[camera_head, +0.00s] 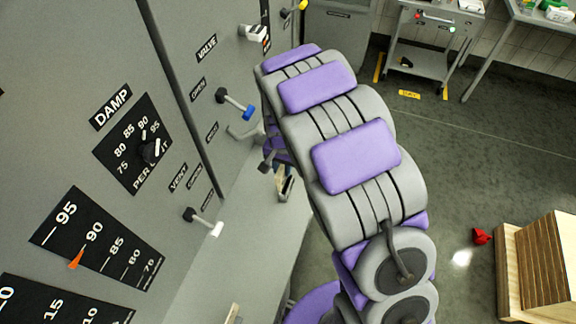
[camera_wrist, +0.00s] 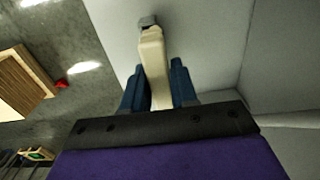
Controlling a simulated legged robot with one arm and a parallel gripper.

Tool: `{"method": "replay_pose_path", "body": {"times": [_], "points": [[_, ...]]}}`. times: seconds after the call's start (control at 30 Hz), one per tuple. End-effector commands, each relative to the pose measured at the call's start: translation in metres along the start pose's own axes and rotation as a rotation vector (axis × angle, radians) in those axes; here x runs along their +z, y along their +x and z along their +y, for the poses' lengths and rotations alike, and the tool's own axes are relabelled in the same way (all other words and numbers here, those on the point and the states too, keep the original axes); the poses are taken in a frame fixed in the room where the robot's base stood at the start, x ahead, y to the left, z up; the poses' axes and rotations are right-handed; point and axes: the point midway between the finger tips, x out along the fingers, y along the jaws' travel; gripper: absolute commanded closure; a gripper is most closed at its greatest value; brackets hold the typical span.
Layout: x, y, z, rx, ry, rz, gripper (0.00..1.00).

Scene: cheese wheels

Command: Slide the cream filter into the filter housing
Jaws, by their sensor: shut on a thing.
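My gripper (camera_wrist: 157,82) shows in the wrist view with its two blue fingers closed on the cream filter (camera_wrist: 153,55). The filter is a narrow cream bar, standing out between the fingers, with a small grey piece at its far end. I cannot tell whether that grey piece is part of the filter or touches it. Beyond it is a plain light grey surface. In the head view, the gripper is mostly hidden behind my grey and purple arm, beside the grey cabinet. I cannot clearly make out the filter housing in either view.
The tall grey cabinet (camera_head: 185,95) carries dials and levers with white (camera_head: 217,229), blue (camera_head: 248,111) and yellow (camera_head: 303,5) ends. A cream object (camera_head: 233,312) shows at the bottom edge. A wooden crate (camera_head: 545,265) and a red object (camera_head: 481,236) are on the floor right. A cart (camera_head: 420,60) stands behind.

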Motion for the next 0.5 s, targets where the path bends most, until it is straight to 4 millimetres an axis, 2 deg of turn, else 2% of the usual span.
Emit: {"method": "replay_pose_path", "body": {"times": [0.3, 0.5], "points": [[-0.0005, -0.0021, 0.0036, -0.002, 0.0, -0.002, 1.0], [0.0028, -0.0013, -0.0056, 0.005, -0.001, 0.001, 1.0]]}}
